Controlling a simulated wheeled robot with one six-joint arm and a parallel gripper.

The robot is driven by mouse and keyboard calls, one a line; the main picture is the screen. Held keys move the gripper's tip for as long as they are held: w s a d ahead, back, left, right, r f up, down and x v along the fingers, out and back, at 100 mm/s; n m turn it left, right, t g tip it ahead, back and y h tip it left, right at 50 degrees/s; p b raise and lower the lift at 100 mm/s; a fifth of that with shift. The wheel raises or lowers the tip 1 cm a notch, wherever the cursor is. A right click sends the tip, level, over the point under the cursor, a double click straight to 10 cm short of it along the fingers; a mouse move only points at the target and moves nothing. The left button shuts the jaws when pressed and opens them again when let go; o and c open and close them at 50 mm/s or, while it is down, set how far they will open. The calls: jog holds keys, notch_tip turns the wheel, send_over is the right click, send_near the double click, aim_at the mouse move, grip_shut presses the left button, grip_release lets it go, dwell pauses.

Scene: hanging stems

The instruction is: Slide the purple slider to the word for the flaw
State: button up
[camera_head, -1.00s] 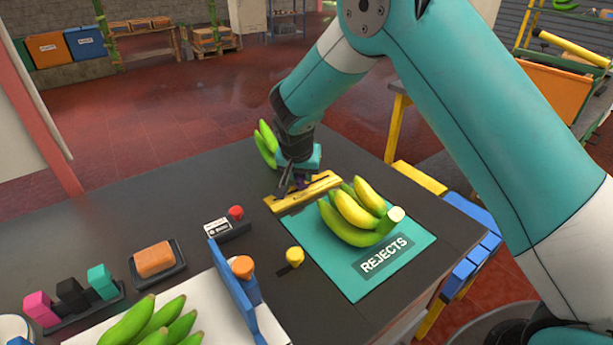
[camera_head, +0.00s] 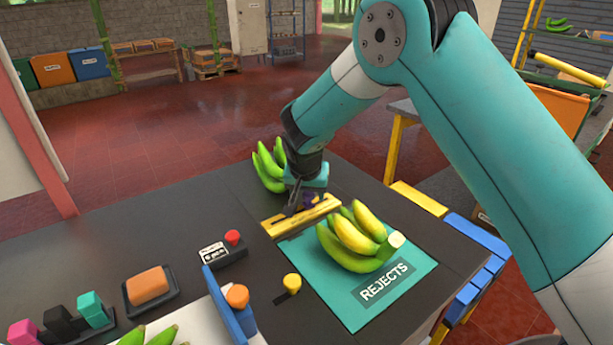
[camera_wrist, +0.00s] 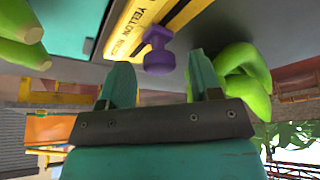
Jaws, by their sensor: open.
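The purple slider (camera_wrist: 158,52) sits on a yellow slider board (camera_wrist: 128,28) in the wrist view. The board carries printed words; "YELLOW" is readable and another word beside it is only partly legible. My gripper (camera_wrist: 160,75) is open, its two teal fingers apart, with the slider just beyond and between the fingertips. I cannot tell whether a finger touches it. In the head view the yellow board (camera_head: 285,222) lies on the dark table behind the teal mat, and my gripper (camera_head: 294,208) is low over it, hiding part of the board and slider.
A yellow-green banana bunch (camera_head: 352,238) lies on the teal REJECTS mat (camera_head: 350,312), close in front of the board. A green bunch (camera_head: 268,167) stands behind my gripper. A red-button box (camera_head: 224,250), yellow knob (camera_head: 291,282) and orange sponge (camera_head: 148,285) are to the left.

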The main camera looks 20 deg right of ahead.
jog(key=b+v, duration=0.1)
jog(key=v, duration=1.6)
jog(key=shift+b, duration=0.3)
jog(key=shift+a+f, duration=0.1)
